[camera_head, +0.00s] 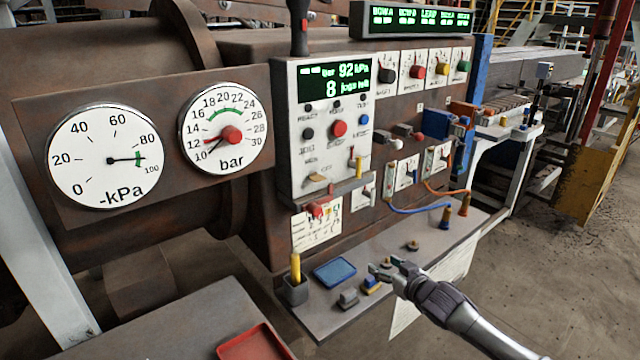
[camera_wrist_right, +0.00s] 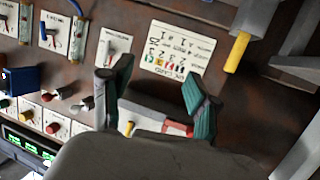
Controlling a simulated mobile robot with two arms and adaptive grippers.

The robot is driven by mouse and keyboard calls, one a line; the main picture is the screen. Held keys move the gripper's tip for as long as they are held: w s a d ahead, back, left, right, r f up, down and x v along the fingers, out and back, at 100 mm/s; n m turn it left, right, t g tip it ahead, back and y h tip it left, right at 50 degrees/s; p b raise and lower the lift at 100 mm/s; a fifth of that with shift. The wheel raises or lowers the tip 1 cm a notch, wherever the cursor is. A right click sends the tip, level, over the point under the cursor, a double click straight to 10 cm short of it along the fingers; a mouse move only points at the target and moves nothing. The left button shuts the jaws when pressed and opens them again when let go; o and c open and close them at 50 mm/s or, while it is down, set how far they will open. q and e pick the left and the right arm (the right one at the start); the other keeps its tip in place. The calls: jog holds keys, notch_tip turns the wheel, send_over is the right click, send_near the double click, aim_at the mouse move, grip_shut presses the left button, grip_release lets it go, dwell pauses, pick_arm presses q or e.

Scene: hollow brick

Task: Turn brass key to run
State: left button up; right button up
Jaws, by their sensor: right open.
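A small brass-coloured piece (camera_head: 316,178), which looks like the key, sits low on the grey control box (camera_head: 290,130), beside small lettering too fine to read surely. A yellow upright piece (camera_head: 358,167) stands to its right, and a red part (camera_head: 317,210) juts out just below the box. My right gripper (camera_head: 385,269) is open and empty, above the front shelf, below and right of the key. In the right wrist view, the open fingers (camera_wrist_right: 157,88) frame the panel, with a red part (camera_wrist_right: 175,128) beyond them. I cannot make out the key there. My left gripper is out of view.
The grey shelf (camera_head: 425,242) carries a blue tray (camera_head: 335,271), a yellow stick in a dark holder (camera_head: 296,278) and small blocks near my right gripper. Blue and orange cables hang at the panel's right. A red tray (camera_head: 255,345) lies at lower left.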

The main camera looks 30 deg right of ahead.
jog(key=w+a+r+n+t+y, duration=0.1)
jog(key=a+r, duration=0.1)
jog(key=r, duration=0.5)
jog(key=w+a+r+t+y, duration=0.1)
jog(key=a+r+t, duration=0.15)
jog(key=r, duration=0.55)
jog(key=n+y, duration=0.1)
send_near(321, 180)
jog(key=w+p, duration=0.3)
jog(key=w, duration=0.5)
jog(key=shift+w+a, duration=0.1)
jog(key=shift+w, duration=0.2)
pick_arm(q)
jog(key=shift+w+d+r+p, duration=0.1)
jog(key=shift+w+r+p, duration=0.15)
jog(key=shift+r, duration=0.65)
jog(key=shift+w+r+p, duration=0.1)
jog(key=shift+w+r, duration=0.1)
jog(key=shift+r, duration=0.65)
pick_arm(e)
jog(key=shift+w+f, duration=0.15)
jog(key=shift+w, duration=0.55)
grip_shut()
